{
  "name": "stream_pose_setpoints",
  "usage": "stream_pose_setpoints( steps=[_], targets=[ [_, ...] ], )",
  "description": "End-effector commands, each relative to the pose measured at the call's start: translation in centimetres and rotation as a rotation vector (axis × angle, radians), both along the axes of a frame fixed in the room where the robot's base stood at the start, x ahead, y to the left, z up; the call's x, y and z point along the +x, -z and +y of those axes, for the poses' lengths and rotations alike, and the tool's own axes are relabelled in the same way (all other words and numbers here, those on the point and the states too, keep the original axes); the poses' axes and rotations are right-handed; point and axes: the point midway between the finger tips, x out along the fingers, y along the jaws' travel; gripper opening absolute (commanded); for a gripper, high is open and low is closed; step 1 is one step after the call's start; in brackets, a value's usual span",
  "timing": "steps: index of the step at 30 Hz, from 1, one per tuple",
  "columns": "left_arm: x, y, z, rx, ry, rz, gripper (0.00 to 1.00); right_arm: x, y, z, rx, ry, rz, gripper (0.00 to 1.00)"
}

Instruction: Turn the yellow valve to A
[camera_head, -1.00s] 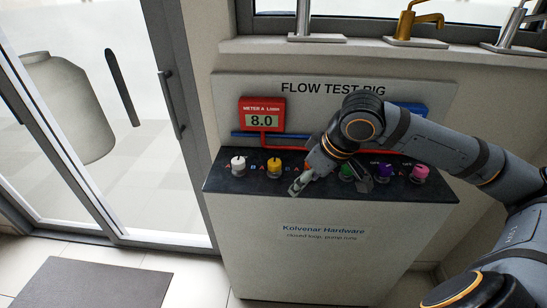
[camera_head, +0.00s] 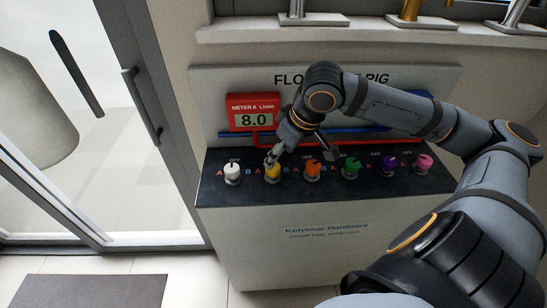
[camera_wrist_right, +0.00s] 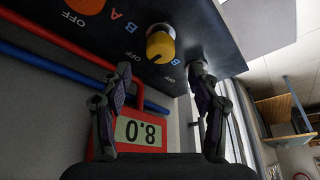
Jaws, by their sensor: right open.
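The yellow valve (camera_head: 272,172) stands on the dark top of the flow test rig, second from the left, after the white valve. It also shows in the right wrist view (camera_wrist_right: 161,44), upright ahead of the fingers, with a dark mark on its knob and the letters A, B and OFF nearby. Its exact pointing is hard to read. My right gripper (camera_head: 272,157) is over the yellow valve in the head view. In the wrist view its two fingers (camera_wrist_right: 158,72) are apart and empty, with the valve beyond the gap. My left gripper is out of view.
The white valve (camera_head: 232,172) is to the left; orange (camera_head: 312,168), green (camera_head: 351,166), purple (camera_head: 389,164) and pink (camera_head: 424,161) valves are to the right. The red meter A (camera_head: 253,112) reads 8.0 behind. Red and blue pipes run along the back panel.

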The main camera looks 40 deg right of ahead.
Motion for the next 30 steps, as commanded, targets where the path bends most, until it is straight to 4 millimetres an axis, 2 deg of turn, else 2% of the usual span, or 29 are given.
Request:
stream_pose_setpoints(
  steps=[1, 3, 7, 18, 29, 30],
  targets=[
    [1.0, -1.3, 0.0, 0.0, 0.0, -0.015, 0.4, 0.1, -0.1, 0.3, 0.009, 0.001, 0.004, 0.62],
    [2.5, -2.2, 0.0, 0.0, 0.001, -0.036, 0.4, 0.2, 0.5, 0.4, 0.01, 0.008, 0.006, 0.62],
    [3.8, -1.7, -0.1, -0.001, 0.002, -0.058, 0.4, 0.8, 2.2, 0.4, 0.009, 0.004, -0.002, 0.62],
    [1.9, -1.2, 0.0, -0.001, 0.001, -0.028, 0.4, 2.0, 5.4, 0.6, 0.003, 0.007, 0.0, 0.62],
    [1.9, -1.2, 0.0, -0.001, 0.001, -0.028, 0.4, 2.2, 5.8, 0.6, -0.001, 0.008, 0.002, 0.62],
    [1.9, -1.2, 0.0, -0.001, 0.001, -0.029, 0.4, 2.2, 5.8, 0.6, -0.001, 0.008, 0.002, 0.58]
  ],
)
